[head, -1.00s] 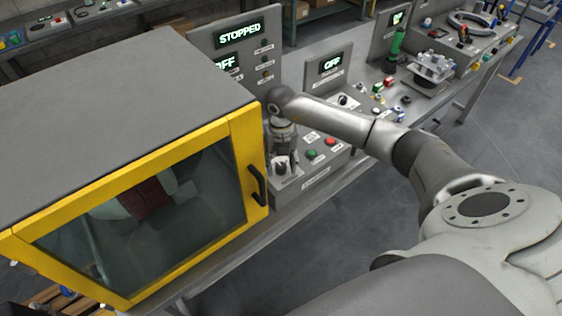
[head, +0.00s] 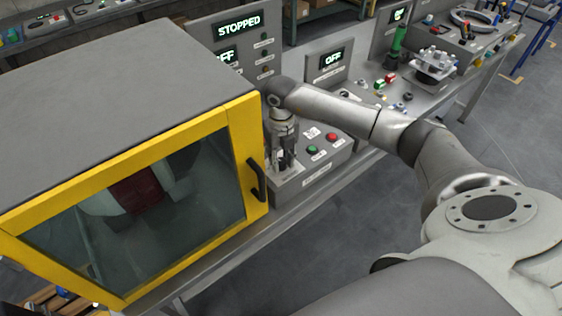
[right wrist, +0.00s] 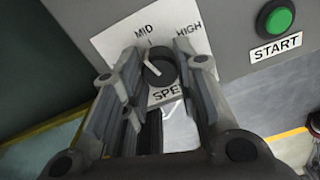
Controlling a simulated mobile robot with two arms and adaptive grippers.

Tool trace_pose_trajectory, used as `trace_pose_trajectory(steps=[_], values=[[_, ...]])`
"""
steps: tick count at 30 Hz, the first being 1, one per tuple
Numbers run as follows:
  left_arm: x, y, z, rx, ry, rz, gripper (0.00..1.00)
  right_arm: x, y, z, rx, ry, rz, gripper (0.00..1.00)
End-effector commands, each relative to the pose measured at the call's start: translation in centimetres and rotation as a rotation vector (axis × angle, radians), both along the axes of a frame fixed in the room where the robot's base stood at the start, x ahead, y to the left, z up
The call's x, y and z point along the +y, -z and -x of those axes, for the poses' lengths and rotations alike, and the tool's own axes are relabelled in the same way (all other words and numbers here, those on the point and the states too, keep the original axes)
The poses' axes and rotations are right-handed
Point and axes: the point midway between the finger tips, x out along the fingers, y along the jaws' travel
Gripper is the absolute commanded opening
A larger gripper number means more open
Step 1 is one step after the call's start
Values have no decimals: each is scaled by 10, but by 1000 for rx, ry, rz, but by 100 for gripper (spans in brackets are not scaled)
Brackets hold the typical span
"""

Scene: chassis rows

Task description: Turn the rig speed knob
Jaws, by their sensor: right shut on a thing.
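The black speed knob (right wrist: 160,72) sits on a white dial plate (right wrist: 110,42) marked MID, HIGH and SPEED in the right wrist view. Its white pointer shows near the MID mark. My right gripper (right wrist: 158,75) has one finger on each side of the knob and is shut on it. In the head view my right gripper (head: 284,164) points down at the control box (head: 318,172), and its fingers mostly hide the knob. My left gripper is not in view.
A green START button (right wrist: 279,20) is beside the dial; a red button (head: 331,137) is on the same box. A yellow-framed enclosure (head: 240,150) with a black handle (head: 256,181) stands close at left. A display (head: 239,26) reads STOPPED; another (head: 334,58) reads OFF.

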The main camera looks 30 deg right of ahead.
Motion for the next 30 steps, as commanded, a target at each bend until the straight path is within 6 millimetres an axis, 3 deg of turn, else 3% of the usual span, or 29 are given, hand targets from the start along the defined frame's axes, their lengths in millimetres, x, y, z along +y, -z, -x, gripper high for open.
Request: trace_pose_trajectory(steps=[1, 15, 30], values=[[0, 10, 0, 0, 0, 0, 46, -1, 3, -1, -5, -42, 2, 4], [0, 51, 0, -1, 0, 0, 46, -1, 3, -1, -4, -489, 2, 4], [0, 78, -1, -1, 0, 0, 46, -1, 1, -1, -2, -845, 2, 4]])
